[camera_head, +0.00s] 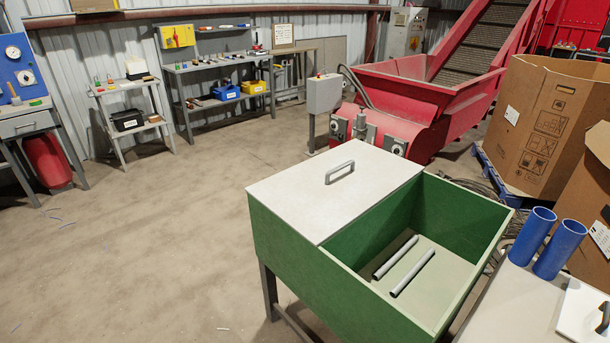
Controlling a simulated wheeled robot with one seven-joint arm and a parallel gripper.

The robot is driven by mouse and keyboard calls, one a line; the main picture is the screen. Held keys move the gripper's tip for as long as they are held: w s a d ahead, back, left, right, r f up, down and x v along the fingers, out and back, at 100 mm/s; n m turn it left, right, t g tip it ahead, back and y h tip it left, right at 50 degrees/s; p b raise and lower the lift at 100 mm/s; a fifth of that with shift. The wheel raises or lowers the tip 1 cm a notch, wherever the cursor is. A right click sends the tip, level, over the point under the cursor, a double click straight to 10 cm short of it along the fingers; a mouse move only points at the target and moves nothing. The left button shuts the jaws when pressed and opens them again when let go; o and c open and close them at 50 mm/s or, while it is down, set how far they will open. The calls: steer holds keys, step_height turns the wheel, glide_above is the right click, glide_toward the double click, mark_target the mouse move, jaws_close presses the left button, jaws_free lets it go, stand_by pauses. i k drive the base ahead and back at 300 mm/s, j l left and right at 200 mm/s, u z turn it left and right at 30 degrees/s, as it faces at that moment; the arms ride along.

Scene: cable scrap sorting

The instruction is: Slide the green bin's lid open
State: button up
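The green bin (290,245) stands on dark legs at the lower middle of the head view. Its flat white lid (300,200) covers the left part of the top. What lies under the lid is hidden. My gripper is not in the head view.
Two blue cylinders (531,236) (560,249) stand on a pale surface (515,310) right of the bin, near a white panel with a dark handle (590,308). Cardboard boxes (545,125) and a red conveyor machine (420,95) stand behind. Floor (150,240) left of the bin is mostly clear.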

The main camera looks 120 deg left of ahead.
mark_target(318, 197)
steer(key=u, duration=3.8)
steer(key=i+j+z, duration=0.1)
steer(key=i+j, duration=0.35)
steer(key=i, duration=0.15)
